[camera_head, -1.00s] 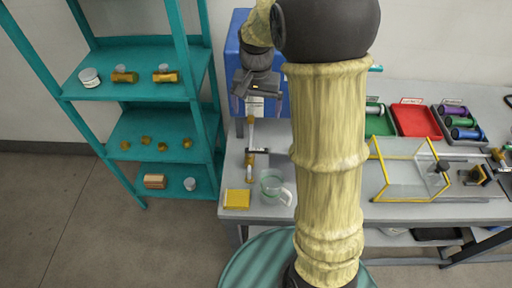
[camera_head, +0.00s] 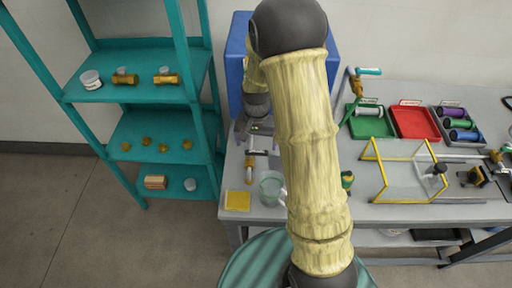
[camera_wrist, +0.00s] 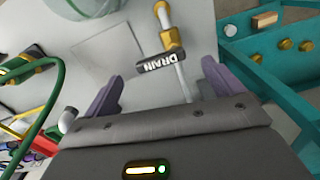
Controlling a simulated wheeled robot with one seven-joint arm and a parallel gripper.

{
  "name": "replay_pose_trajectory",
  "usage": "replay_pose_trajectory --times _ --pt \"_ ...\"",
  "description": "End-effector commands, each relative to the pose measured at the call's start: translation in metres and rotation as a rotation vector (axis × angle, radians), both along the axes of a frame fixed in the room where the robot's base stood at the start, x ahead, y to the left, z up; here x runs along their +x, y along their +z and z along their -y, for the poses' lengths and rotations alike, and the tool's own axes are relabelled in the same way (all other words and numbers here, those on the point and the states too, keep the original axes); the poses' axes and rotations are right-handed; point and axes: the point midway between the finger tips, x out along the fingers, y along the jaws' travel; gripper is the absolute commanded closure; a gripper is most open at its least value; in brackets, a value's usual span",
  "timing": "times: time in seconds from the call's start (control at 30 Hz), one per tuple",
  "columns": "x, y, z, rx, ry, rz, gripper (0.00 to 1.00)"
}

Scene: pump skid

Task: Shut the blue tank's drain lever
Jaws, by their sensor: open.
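The blue tank (camera_head: 236,72) stands at the left end of the bench, partly hidden behind my arm. Its pale drain pipe (camera_wrist: 181,84) carries a brass valve (camera_wrist: 172,38), which also shows in the head view (camera_head: 249,172). A dark bar marked DRAIN (camera_wrist: 162,62) lies crosswise over the pipe beside the brass valve. My gripper (camera_wrist: 160,87) is open, its two purple-grey fingers on either side of the pipe line. The bar shows beyond and between the fingertips, with nothing held. In the head view my gripper (camera_head: 257,138) is above the pipe, in front of the tank.
A glass beaker (camera_head: 271,187) and a yellow pad (camera_head: 238,201) sit near the bench's front edge. A teal shelf (camera_head: 150,130) stands at the left. Green (camera_head: 372,125) and red (camera_head: 414,122) trays and a yellow-edged clear enclosure (camera_head: 374,148) are to the right.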

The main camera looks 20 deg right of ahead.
Motion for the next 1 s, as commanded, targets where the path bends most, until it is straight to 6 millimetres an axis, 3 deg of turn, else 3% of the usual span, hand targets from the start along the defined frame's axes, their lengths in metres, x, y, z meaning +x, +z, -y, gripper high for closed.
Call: replay_pose_trajectory --times 0.23,0.6,0.83,1.0 --pt "-0.001 -0.034 0.001 0.000 -0.002 -0.002 0.07" --pt "0.000 -0.040 0.000 0.000 -0.001 0.000 0.07" --pt "0.000 -0.040 0.000 0.000 0.000 0.000 0.51" --pt "0.001 -0.040 0.000 0.000 0.029 0.000 0.50"
